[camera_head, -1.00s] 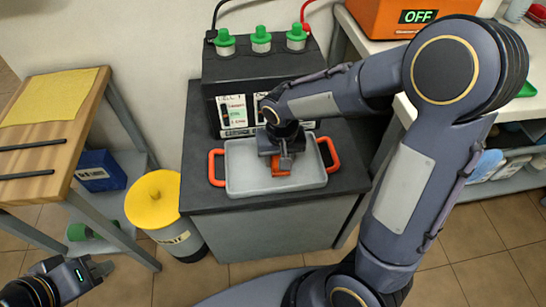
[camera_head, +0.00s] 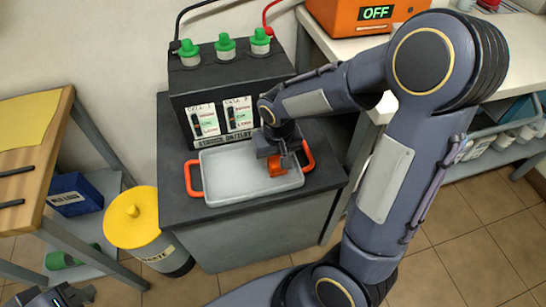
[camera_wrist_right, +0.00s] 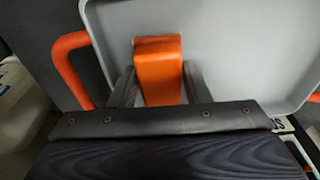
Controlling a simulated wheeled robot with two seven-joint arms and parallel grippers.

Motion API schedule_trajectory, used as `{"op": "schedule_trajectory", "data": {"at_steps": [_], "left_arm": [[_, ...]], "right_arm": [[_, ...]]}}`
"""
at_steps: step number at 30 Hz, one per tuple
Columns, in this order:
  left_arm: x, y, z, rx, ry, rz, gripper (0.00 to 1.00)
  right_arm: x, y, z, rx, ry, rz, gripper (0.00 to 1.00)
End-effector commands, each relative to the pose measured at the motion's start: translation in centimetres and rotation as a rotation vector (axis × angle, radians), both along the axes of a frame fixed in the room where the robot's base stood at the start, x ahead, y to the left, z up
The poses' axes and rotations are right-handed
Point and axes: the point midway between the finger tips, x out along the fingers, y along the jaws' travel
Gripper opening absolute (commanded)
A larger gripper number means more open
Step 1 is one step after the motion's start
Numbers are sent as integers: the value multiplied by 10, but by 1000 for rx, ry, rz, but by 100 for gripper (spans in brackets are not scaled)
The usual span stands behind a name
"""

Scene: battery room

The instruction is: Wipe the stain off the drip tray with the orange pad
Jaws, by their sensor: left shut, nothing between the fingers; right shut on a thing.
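The grey drip tray (camera_head: 228,172) with orange side handles lies on the dark cabinet top in front of the battery. My right gripper (camera_head: 279,166) is over the tray's right part, shut on the orange pad (camera_head: 277,170). In the right wrist view the pad (camera_wrist_right: 158,70) sits between the two fingers (camera_wrist_right: 160,88), against or close over the tray floor (camera_wrist_right: 225,50). I make out no stain on the visible tray floor; the area under the pad and gripper is hidden. My left gripper (camera_head: 75,296) is at the bottom left edge, shut and empty, away from the tray.
The black battery (camera_head: 225,95) with green caps stands right behind the tray. A yellow-lidded waste bin (camera_head: 132,218) is left of the cabinet. A wooden table (camera_head: 30,170) is at the left, a white bench (camera_head: 480,75) with an orange unit (camera_head: 350,14) at the right.

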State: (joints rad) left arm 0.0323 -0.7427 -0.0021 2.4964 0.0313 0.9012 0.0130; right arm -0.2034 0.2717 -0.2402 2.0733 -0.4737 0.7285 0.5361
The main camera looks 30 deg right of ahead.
Motion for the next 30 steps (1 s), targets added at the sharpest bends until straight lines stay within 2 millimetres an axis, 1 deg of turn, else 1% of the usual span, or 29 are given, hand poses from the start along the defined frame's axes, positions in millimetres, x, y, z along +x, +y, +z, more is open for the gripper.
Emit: {"op": "schedule_trajectory", "data": {"at_steps": [4,7,22,25,30], "left_arm": [[0,0,1,0,0,0,0],[0,0,7,0,0,0,0],[0,0,50,0,0,0,0],[0,0,53,0,0,0,0],[0,0,51,0,0,0,0]], "right_arm": [[-1,0,1,-1,4,-1,25],[-1,0,7,0,3,-1,25],[0,1,58,1,-1,1,25],[0,1,62,1,0,1,25],[0,1,60,1,0,1,25]]}}
